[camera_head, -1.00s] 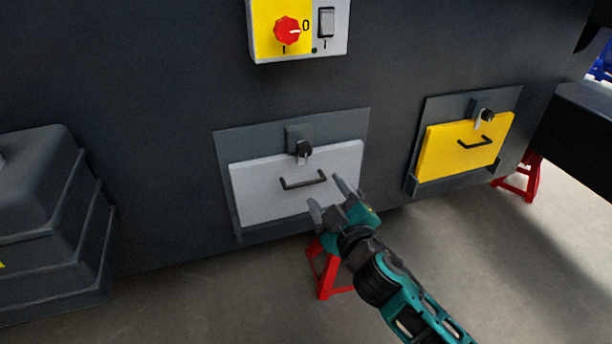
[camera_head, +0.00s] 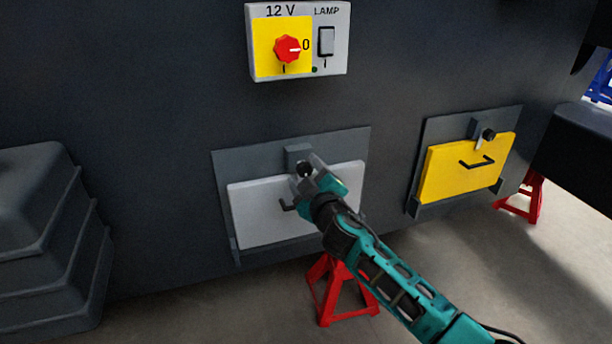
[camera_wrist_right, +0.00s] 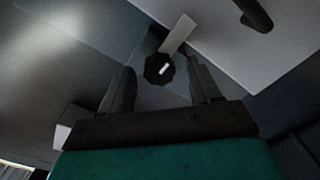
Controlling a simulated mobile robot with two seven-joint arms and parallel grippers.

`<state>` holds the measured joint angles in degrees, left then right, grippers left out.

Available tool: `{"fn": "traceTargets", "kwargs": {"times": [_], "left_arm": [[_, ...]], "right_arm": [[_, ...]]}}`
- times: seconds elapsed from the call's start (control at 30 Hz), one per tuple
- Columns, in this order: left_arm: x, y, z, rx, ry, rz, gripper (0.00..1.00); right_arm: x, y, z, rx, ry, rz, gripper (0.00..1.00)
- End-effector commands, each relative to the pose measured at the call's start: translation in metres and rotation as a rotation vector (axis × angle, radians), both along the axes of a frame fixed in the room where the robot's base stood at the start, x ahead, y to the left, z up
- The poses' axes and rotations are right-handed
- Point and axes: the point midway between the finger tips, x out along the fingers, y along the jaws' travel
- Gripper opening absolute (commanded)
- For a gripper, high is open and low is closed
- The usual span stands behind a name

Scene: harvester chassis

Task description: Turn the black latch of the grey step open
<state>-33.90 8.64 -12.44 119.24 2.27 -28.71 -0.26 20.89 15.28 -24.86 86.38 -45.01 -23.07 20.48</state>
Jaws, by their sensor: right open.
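The grey step (camera_head: 258,212) is a light grey panel folded up against a dark grey back plate on the machine's side. Its black latch (camera_head: 304,168) is a round knob at the panel's top edge, partly hidden by my right gripper in the head view. My right gripper (camera_head: 308,172) is open in front of the latch. In the right wrist view the black latch (camera_wrist_right: 159,69) with its pale tongue lies between and beyond the open fingers of the gripper (camera_wrist_right: 160,88). The tongue reaches toward the grey panel (camera_wrist_right: 240,40). I cannot tell whether the fingers touch the knob. My left gripper is not in view.
A black handle (camera_head: 287,205) on the grey step is partly behind my gripper. A yellow step (camera_head: 465,170) with its own latch is to the right. A switch box (camera_head: 299,42) sits above. A red stand (camera_head: 338,290) is below. A dark stepped housing (camera_head: 50,235) is left.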

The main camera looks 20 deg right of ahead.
Motion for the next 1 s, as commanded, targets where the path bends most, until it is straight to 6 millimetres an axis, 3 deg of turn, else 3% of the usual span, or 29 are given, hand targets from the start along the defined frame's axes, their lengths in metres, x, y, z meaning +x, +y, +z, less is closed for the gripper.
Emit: {"fn": "traceTargets", "kwargs": {"times": [0.37, 0.9, 1.0], "left_arm": [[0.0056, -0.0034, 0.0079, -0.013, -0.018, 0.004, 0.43], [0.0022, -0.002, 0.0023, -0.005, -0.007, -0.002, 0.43], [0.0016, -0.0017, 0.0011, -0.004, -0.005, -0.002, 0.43]], "right_arm": [[0.005, 0.0002, 0.0002, 0.0, 0.0, 0.0, 0.63], [0.0047, 0.0, 0.0, 0.0, 0.001, -0.001, 0.11], [0.0046, 0.0, 0.0, 0.0, 0.001, -0.001, 0.07]]}}
